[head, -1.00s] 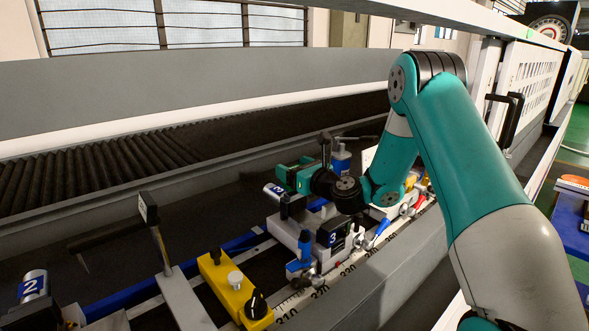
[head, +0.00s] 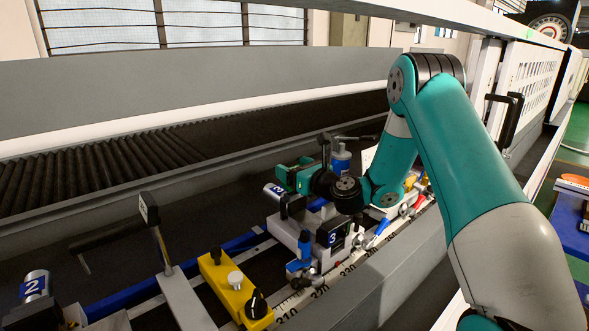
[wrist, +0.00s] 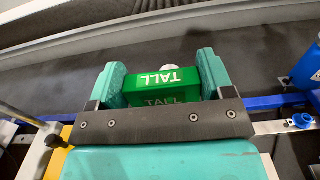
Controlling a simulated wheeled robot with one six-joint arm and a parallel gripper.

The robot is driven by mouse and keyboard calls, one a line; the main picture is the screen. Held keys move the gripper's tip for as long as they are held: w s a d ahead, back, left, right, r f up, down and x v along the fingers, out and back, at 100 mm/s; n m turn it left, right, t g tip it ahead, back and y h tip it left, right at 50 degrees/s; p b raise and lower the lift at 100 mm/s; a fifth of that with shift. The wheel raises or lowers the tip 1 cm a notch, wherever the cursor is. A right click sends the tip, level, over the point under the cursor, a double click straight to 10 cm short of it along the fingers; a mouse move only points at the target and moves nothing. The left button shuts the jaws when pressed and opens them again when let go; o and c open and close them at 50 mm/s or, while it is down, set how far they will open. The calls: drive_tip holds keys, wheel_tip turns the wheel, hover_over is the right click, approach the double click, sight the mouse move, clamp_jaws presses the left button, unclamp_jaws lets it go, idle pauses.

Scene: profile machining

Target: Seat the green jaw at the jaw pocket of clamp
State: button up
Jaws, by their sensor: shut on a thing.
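My gripper (head: 287,177) is shut on the green jaw, which sits between its two teal fingertips in the wrist view (wrist: 163,88). The green jaw (wrist: 163,80) is a block with "TALL" printed on its faces. In the head view my gripper hangs above and beside a grey clamp (head: 306,228) marked 3. The jaw pocket cannot be made out; my gripper and arm hide part of the clamp. In the wrist view a small silver round part shows just behind the jaw.
A yellow control block (head: 232,287) with knobs stands at front centre. Another silver cylinder marked 2 (head: 35,286) is at far left. A blue rail (head: 130,300) and a ruler strip (head: 318,292) run along the bed. A post with a rod (head: 155,235) stands at left.

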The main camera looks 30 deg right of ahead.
drive_tip(key=shift+f+b, duration=0.65)
drive_tip(key=shift+f, duration=0.15)
